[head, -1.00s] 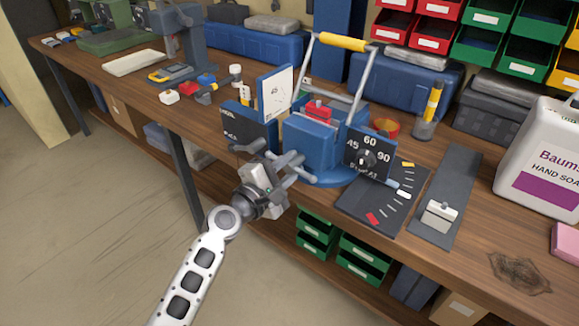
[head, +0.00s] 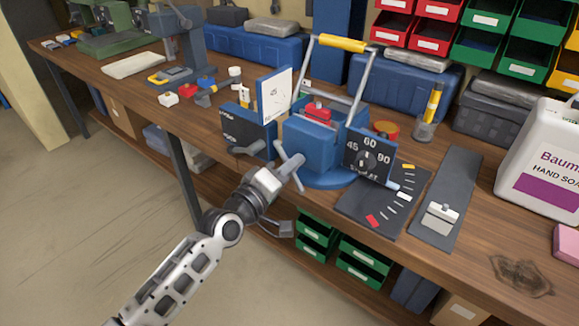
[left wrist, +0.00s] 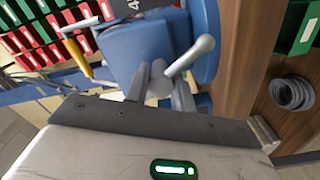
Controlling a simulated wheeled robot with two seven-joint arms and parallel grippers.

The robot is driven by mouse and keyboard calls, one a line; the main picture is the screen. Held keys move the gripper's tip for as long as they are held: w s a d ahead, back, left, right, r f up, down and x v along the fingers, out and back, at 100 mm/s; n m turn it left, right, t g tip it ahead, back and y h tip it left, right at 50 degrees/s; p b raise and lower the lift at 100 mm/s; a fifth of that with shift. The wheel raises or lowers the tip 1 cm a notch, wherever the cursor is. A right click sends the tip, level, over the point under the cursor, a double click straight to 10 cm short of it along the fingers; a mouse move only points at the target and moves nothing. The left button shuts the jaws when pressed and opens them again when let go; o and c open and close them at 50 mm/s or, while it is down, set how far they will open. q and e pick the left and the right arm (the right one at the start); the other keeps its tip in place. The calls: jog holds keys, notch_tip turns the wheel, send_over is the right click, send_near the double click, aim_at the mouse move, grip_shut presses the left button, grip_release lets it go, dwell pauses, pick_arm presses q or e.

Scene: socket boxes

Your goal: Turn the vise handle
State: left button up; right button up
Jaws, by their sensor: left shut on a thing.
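The blue vise (head: 308,148) stands at the front edge of the wooden bench, and its side also shows in the left wrist view (left wrist: 140,45). Its grey bar handle (head: 296,163) sits on the front, facing my left arm. In the left wrist view the handle (left wrist: 190,56) slants up to the right, ending in a rounded knob. My left gripper (head: 280,176) is at the handle, its fingers (left wrist: 161,84) shut on it around the hub end. The exact contact is partly hidden by the gripper body. My right gripper is in neither view.
A dial plate marked 45, 60, 90 (head: 368,158) is right of the vise. A yellow-gripped carry handle (head: 342,42) rises above it. Green bins (head: 362,262) sit on the shelf below. A soap jug (head: 545,160) stands at right. Floor at left is clear.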

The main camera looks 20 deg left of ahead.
pick_arm(q)
jog(key=m, duration=0.2)
jog(key=shift+m+p, duration=0.35)
jog(key=shift+m, duration=0.05)
jog(key=m+p, duration=0.1)
jog(key=m, duration=0.2)
jog(key=shift+m, duration=0.3)
jog(key=m+p, duration=0.1)
jog(key=m, duration=0.2)
jog(key=shift+m, duration=0.3)
jog(key=shift+f+m+p, duration=0.15)
jog(key=shift+m+p, duration=0.3)
jog(key=shift+m, duration=1.25)
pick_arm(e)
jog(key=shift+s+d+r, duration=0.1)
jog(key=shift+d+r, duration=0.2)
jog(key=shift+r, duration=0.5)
pick_arm(q)
jog(key=shift+s+m, duration=0.1)
jog(key=shift+m, duration=0.5)
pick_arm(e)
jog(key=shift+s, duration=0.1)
pick_arm(q)
jog(key=shift+f, duration=0.1)
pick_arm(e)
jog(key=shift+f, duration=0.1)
